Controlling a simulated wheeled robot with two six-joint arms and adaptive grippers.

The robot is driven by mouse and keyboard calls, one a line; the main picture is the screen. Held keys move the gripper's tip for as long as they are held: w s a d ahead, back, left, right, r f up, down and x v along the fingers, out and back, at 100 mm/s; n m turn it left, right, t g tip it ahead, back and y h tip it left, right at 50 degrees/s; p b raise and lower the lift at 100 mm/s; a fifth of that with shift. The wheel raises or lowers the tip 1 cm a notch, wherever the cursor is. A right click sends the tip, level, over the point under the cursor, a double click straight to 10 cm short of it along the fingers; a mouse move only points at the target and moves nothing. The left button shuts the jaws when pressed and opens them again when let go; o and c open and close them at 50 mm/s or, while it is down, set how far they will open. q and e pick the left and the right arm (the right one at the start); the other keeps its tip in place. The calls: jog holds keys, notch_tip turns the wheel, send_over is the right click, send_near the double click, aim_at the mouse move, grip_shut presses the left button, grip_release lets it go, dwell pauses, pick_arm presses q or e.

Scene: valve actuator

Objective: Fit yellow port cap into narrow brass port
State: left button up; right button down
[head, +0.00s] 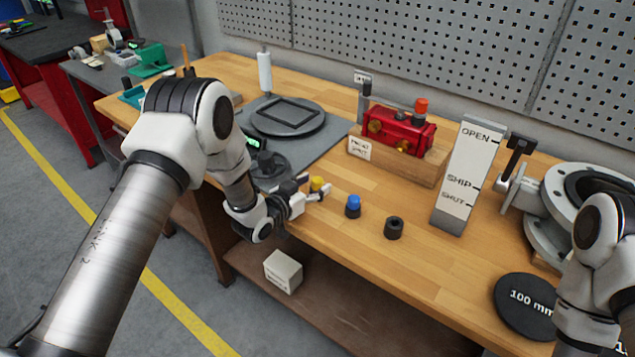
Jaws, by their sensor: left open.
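The yellow port cap (318,184) stands on the wooden bench near its front edge. My left gripper (315,187) is open at the cap, its fingers on either side of it in the picture; I cannot tell whether they touch it. The red actuator block (408,128) sits on a wooden base at the back of the bench. It has two brass ports, one on the left (375,127) and one on the right (404,147); which is narrower is hard to tell. Part of my right arm shows at the right edge, but its gripper is out of view.
A blue-topped cap (353,206) and a black cap (394,228) stand right of the yellow one. A tall OPEN/SHUT plate (463,180) and a grey flanged valve (540,212) stand further right. A round plate (288,117) is behind my left gripper. Bench between caps and actuator is clear.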

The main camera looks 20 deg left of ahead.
pick_arm(q)
jog(key=shift+s, duration=0.1)
jog(key=c, duration=0.9)
